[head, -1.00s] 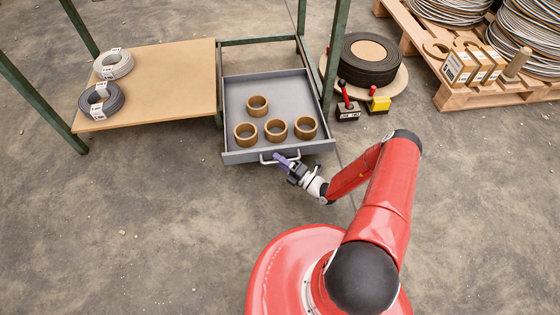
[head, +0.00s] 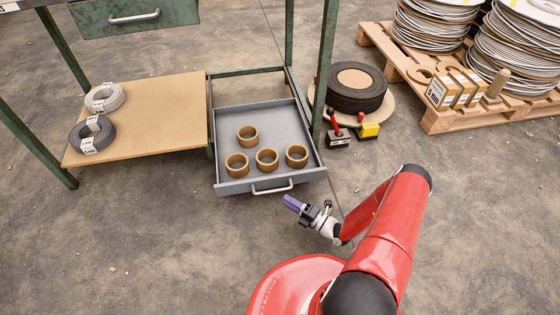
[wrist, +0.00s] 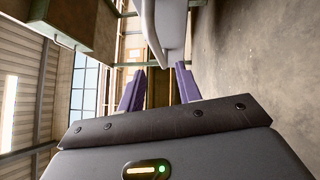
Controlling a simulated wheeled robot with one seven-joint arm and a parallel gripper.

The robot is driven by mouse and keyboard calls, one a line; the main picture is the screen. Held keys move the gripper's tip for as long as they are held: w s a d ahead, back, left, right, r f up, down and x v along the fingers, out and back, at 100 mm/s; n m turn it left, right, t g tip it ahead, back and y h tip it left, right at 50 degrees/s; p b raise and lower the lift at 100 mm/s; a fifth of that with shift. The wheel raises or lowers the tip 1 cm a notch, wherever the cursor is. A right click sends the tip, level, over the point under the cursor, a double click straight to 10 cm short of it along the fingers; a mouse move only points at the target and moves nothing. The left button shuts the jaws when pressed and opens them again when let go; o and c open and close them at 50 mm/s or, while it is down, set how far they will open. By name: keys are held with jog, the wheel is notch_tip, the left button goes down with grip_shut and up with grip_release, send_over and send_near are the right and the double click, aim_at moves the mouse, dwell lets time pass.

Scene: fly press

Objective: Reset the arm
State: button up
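My gripper (head: 295,204) is just in front of the open grey drawer (head: 224,130), to the right of its handle (head: 272,187) and apart from it. In the wrist view, the two purple fingers (wrist: 158,88) stand apart with nothing held between them. A pale grey rounded part (wrist: 168,30) shows beyond the fingertips; I cannot tell for sure what it is. My red arm reaches from the lower right and is bent at the elbow.
The drawer holds several brown rings (head: 267,160). Left of it, two coils (head: 91,134) lie on a wooden shelf (head: 160,120). Right are a black roll (head: 350,101), a red-handled tool (head: 337,135), a yellow block (head: 369,130) and a loaded pallet (head: 437,121). The front floor is clear.

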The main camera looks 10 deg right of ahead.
jog(key=s+a+r+n+g+h+p, duration=0.1)
jog(key=s+a+r+n+g+p, duration=0.1)
jog(key=r+n+g, duration=0.9)
jog(key=s+a+r+n+g+h+p, duration=0.15)
jog(key=r+n+g, duration=0.25)
jog(key=r+n, duration=1.25)
jog(key=s+r+n+t+h+p, duration=0.1)
jog(key=s+r+n+t+h, duration=0.1)
jog(key=s+r+n, duration=0.3)
jog(key=s+d+r+n+t+h+p, duration=0.1)
jog(key=s+r+n+h, duration=0.4)
jog(key=r, duration=0.8)
jog(key=s+d+r+n+t+h, duration=0.1)
jog(key=s+r+n+t+h, duration=0.2)
jog(key=s+r+n, duration=0.3)
notch_tip(320, 180, up, 4)
jog(key=shift+s+f+t+h+p, duration=0.2)
jog(key=shift+s+t+h+p, duration=0.25)
jog(key=shift+s, duration=0.45)
jog(key=shift+d, duration=0.1)
